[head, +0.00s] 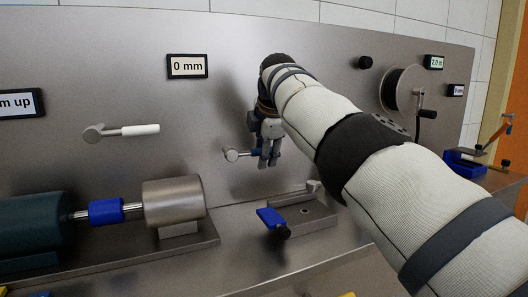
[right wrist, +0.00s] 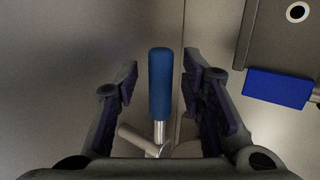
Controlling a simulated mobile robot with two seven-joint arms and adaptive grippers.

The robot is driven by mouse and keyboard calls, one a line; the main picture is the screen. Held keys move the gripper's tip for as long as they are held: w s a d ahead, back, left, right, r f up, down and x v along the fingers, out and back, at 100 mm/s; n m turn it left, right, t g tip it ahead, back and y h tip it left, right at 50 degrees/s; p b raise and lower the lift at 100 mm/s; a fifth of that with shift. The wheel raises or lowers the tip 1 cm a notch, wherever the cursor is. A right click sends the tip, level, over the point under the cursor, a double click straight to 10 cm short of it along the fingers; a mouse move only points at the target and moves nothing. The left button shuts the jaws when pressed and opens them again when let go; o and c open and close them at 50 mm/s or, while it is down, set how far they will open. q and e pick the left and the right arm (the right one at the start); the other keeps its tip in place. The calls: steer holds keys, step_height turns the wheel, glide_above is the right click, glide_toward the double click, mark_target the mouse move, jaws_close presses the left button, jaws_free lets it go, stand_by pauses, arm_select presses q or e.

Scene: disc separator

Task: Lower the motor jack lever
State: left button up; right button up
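A lever with a blue handle and a metal pivot (head: 231,155) is on the grey panel in the middle of the head view. Its handle points right, partly hidden by my right gripper (head: 268,158). In the right wrist view the blue handle (right wrist: 160,82) lies between the two open fingers of the right gripper (right wrist: 162,92), with a gap on each side. A second lever with a white handle (head: 140,130) sticks out to the right from the panel at left. I cannot tell from labels which one is the motor jack lever. My left gripper is not in view.
A "0 mm" display (head: 187,66) is above the levers. A motor-like cylinder (head: 174,201) with a blue coupling (head: 105,211) stands at lower left. A blue block (head: 270,217) on a bracket lies below the right gripper. A reel (head: 402,90) is at right.

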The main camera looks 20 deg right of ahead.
steer(key=shift+r, duration=0.1)
steer(key=v, duration=1.1)
steer(key=shift+s+r, duration=0.25)
steer(key=shift+s, duration=0.1)
